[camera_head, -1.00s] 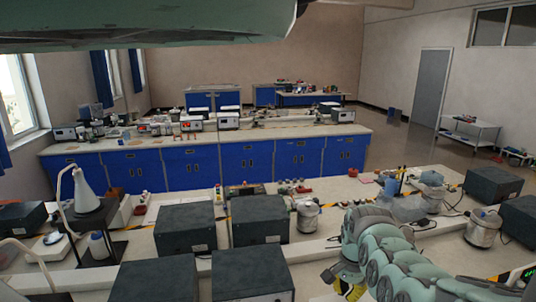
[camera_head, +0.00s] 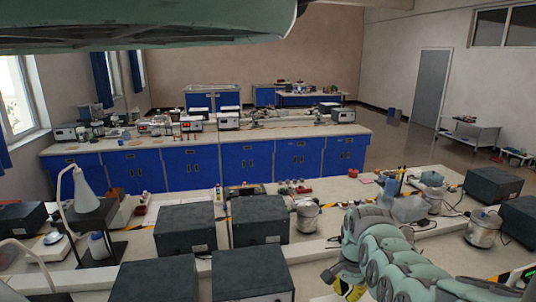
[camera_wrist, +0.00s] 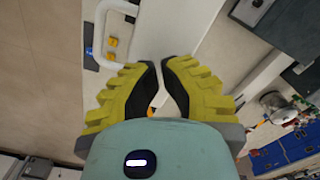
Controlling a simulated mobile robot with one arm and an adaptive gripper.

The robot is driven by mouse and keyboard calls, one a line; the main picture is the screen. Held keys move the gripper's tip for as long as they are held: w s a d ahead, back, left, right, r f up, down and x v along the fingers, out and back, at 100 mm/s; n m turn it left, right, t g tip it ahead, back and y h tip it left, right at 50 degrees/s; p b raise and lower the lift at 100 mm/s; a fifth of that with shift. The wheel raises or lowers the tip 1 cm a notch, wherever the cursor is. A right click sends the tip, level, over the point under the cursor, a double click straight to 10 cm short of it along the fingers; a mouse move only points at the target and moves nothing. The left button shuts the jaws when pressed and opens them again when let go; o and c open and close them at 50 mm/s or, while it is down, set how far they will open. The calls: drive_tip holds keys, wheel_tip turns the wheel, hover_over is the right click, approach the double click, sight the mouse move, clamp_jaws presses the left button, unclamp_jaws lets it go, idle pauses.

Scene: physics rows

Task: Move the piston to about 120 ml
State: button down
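I cannot make out a piston or its scale in either view. My gripper (camera_wrist: 159,62) has yellow ribbed fingers with black inner pads. In the wrist view its fingertips are almost together, with only a narrow gap, and I see nothing held between them. Beyond the fingers lies a pale bench surface. In the head view my gripper is mostly hidden at the bottom, with a yellow finger (camera_head: 352,291) showing below my green arm, over the near bench.
A white handle (camera_wrist: 101,32) and small orange knobs (camera_wrist: 112,42) are at the upper left of the wrist view. In the head view, dark boxes (camera_head: 260,219), a metal pot (camera_head: 307,217) and a lamp-like stand (camera_head: 86,195) crowd the near bench (camera_head: 335,212).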

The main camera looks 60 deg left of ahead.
drive_tip(key=shift+f, duration=0.25)
drive_tip(key=shift+f+b, duration=3.15)
drive_tip(key=shift+b, duration=0.15)
drive_tip(key=shift+r, duration=0.1)
drive_tip(key=shift+r+p, duration=2.25)
drive_tip(key=shift+r, duration=1.25)
drive_tip(key=shift+w, duration=0.15)
